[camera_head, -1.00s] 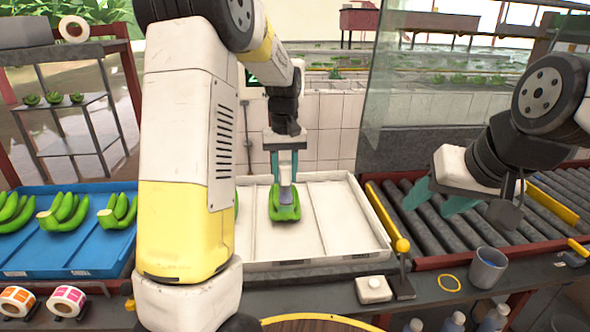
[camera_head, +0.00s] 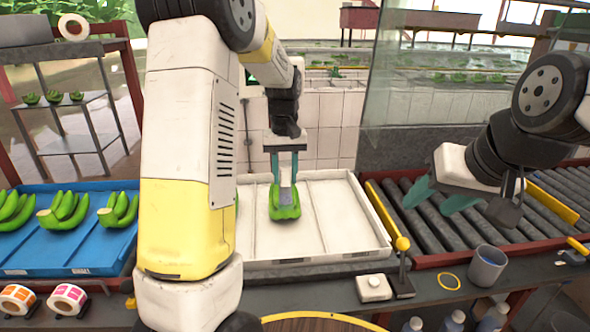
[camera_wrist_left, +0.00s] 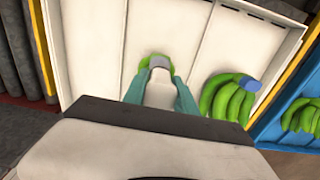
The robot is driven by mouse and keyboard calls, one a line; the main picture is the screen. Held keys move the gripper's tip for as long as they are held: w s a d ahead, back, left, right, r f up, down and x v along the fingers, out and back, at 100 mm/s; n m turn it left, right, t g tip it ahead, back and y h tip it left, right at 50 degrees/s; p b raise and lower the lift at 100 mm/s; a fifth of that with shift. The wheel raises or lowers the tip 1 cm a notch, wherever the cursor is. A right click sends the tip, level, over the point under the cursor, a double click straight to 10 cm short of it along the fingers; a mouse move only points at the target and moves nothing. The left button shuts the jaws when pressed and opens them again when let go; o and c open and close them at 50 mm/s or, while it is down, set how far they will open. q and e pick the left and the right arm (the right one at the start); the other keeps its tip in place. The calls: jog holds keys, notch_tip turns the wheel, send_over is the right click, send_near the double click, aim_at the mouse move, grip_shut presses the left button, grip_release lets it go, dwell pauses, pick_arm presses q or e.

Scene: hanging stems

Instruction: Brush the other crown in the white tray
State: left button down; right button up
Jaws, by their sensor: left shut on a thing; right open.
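The white tray (camera_head: 335,222) stands in the middle of the table. A green banana bunch (camera_head: 284,213) lies in it under my left gripper (camera_head: 285,172), which is shut on a pale brush-like tool (camera_head: 286,194). The tool's grey end covers or touches the bunch's crown; contact is unclear. The left wrist view shows the pale tool (camera_wrist_left: 160,91) between teal fingers, with a little of that bunch (camera_wrist_left: 149,60) beyond. Another bunch (camera_wrist_left: 227,97) with a blue-grey crown lies to the right there; in the head view my arm mostly hides it. My right gripper (camera_head: 437,198) is open and empty above the rollers.
A blue tray (camera_head: 75,250) of banana bunches stands at the left. A roller conveyor (camera_head: 430,235) runs at the right. A grey cup (camera_head: 487,266), a white button box (camera_head: 374,287) and a yellow-knobbed lever (camera_head: 402,245) stand along the front.

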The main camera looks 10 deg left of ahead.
pick_arm(q)
jog(key=shift+f, duration=0.1)
jog(key=shift+a, duration=0.15)
jog(key=shift+s+a, duration=0.15)
jog(key=shift+a, duration=0.25)
jog(key=shift+d, duration=0.15)
jog(key=shift+w+d, duration=0.25)
jog(key=shift+d, duration=0.65)
jog(key=shift+s+a, duration=0.15)
jog(key=shift+a, duration=0.4)
jog(key=shift+s+a, duration=0.15)
jog(key=shift+a, duration=0.35)
jog(key=shift+d, duration=0.15)
